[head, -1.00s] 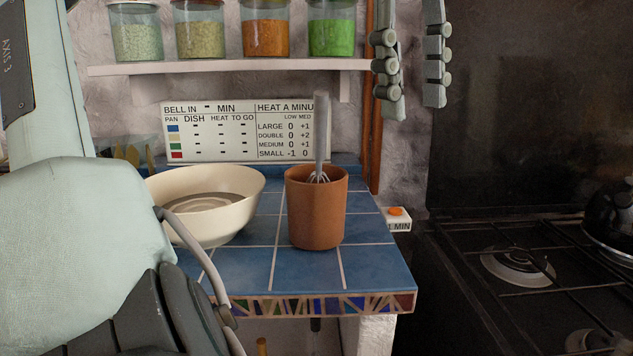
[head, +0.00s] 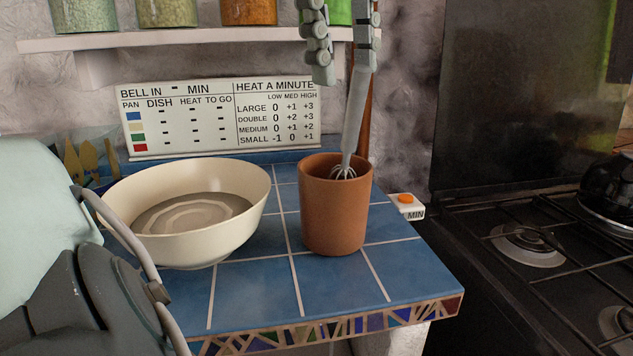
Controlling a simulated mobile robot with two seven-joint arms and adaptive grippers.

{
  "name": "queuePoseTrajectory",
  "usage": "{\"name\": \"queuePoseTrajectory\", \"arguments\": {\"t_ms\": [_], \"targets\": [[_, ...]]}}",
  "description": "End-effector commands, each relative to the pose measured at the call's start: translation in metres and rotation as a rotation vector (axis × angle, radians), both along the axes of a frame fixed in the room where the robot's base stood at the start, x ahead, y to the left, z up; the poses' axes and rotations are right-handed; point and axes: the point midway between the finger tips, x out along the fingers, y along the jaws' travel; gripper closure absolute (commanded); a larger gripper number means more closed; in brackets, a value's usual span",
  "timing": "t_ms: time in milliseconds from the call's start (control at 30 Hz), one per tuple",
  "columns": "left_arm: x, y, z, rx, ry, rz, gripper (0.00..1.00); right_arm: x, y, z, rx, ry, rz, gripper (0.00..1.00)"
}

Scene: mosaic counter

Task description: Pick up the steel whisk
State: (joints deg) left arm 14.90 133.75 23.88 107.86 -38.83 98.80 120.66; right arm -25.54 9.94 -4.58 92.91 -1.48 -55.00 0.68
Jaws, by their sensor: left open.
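The steel whisk (head: 355,118) stands in a brown terracotta pot (head: 335,212) on the blue tiled counter (head: 255,285). Its grey handle points up, leaning a little right in the picture, and its wire loops are partly hidden inside the pot. My left gripper (head: 342,72) comes down from the top edge, open, with its fingers apart. Its right finger overlaps the top of the whisk handle in the picture; I cannot tell whether they touch. My right gripper is not in view.
A cream bowl (head: 190,240) stands left of the pot. A sign board (head: 220,118) leans behind, under a shelf (head: 170,40) with jars. A small white box with an orange button (head: 407,205) sits right of the counter, near the stove (head: 530,270).

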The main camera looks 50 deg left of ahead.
Motion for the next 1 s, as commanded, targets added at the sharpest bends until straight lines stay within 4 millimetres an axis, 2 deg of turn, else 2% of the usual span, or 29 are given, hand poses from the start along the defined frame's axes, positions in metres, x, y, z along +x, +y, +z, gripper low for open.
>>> {"name": "queuePoseTrajectory", "arguments": {"t_ms": [333, 633, 933, 1000], "targets": [[0.006, 0.000, -0.031, -0.002, 0.003, -0.002, 0.60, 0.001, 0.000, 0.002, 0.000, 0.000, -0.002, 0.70], [0.015, 0.001, -0.071, -0.003, 0.001, -0.001, 0.60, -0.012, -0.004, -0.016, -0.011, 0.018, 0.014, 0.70], [0.016, 0.001, -0.077, 0.000, -0.001, 0.002, 0.60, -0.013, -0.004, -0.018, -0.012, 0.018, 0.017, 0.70], [0.016, 0.001, -0.077, 0.000, -0.001, 0.002, 0.69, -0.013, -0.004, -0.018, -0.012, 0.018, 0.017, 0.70]]}}
